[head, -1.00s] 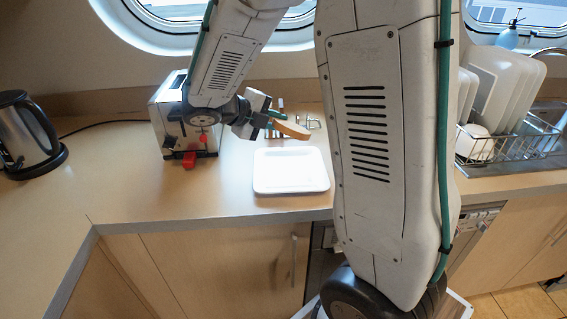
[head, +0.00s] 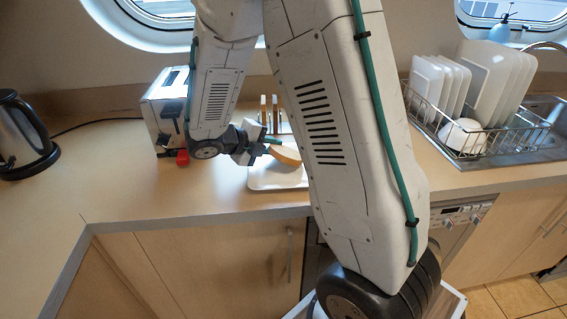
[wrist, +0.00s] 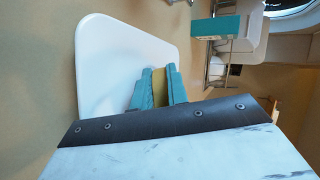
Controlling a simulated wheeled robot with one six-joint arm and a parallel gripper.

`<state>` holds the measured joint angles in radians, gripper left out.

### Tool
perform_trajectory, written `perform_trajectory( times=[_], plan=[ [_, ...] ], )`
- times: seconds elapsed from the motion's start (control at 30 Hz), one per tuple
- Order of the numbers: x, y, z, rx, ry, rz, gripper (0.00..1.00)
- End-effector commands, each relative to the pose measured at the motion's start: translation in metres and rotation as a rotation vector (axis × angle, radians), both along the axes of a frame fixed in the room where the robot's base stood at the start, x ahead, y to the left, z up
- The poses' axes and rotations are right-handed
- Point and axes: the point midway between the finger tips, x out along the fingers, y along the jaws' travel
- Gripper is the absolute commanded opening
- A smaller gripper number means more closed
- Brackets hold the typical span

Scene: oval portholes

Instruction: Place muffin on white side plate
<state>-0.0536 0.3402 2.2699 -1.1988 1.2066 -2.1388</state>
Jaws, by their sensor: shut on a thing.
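The muffin (head: 287,155) looks like a flat tan piece, partly hidden by my arm in the head view. My gripper (head: 268,144) is shut on its edge. In the wrist view, a narrow strip of the muffin (wrist: 172,79) shows between the teal fingers of my gripper (wrist: 158,88). The white side plate (head: 268,180) lies flat on the counter, its right part hidden by my arm. It also shows in the wrist view (wrist: 115,50). The muffin is over the plate; whether it touches the plate cannot be told.
A rack with tan upright pieces (head: 275,110) stands behind the plate. A toaster (head: 165,112) with a red lever is to the left, a kettle (head: 22,140) at far left. A dish rack (head: 495,138) stands at right. The counter's left front is clear.

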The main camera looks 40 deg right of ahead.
Motion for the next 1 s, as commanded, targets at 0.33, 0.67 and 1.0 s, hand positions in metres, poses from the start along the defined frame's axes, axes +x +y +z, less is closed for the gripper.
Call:
perform_trajectory(
  times=[0.33, 0.67, 1.0],
  plan=[
    [0.0, 0.0, 0.0, 0.0, 0.0, 0.0, 0.3],
    [0.002, 0.024, 0.013, 0.001, -0.002, 0.002, 0.3],
    [0.005, 0.059, 0.033, 0.0, -0.002, 0.002, 0.3]
  ],
)
